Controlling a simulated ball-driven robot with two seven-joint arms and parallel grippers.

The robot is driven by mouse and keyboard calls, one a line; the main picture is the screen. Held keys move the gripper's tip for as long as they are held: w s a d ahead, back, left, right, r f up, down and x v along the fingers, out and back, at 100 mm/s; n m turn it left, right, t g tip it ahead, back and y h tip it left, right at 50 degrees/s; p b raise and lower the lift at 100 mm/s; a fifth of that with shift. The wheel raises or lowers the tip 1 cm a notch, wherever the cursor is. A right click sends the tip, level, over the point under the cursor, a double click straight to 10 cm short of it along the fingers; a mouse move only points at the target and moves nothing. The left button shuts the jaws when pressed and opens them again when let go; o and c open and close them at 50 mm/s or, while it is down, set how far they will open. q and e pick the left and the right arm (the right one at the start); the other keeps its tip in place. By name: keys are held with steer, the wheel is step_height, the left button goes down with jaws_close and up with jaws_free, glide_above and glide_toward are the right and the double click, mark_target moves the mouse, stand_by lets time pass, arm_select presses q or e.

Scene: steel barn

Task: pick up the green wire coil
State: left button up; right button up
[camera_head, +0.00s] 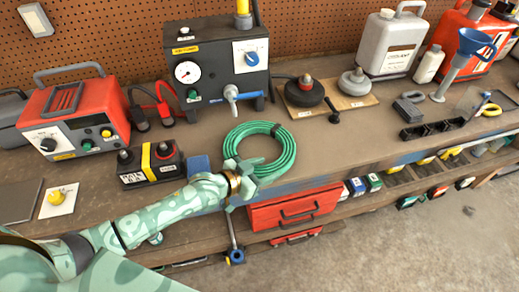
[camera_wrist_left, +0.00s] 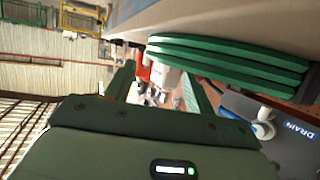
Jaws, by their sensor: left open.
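The green wire coil (camera_head: 288,152) lies flat near the front edge of the workbench, a ring of several stacked turns. It also shows in the left wrist view (camera_wrist_left: 230,62), close up, above and to the right of the fingers. My left gripper (camera_head: 243,178) is at the coil's near side, by the bench's front edge, and covers a little of its near rim. Its two fingers are apart in the left wrist view (camera_wrist_left: 163,95), and I see no coil strand clearly between them. Whether a finger touches the coil cannot be told. My right gripper is not in view.
A black battery (camera_head: 151,163) and a red charger (camera_head: 73,115) stand left of the coil. A dark gauge box (camera_head: 215,75) with a grey valve stands behind it. A red drawer (camera_head: 295,207) is below the bench edge. Bare bench top (camera_head: 345,145) lies right of the coil.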

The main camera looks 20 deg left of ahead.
mark_target(280, 163)
arm_select(q)
steer(key=b+x, duration=0.1)
steer(key=x, duration=0.3)
steer(key=shift+s+a, duration=0.1)
steer(key=shift+c, duration=0.9)
steer(key=c, duration=1)
steer(key=shift+r, duration=0.15)
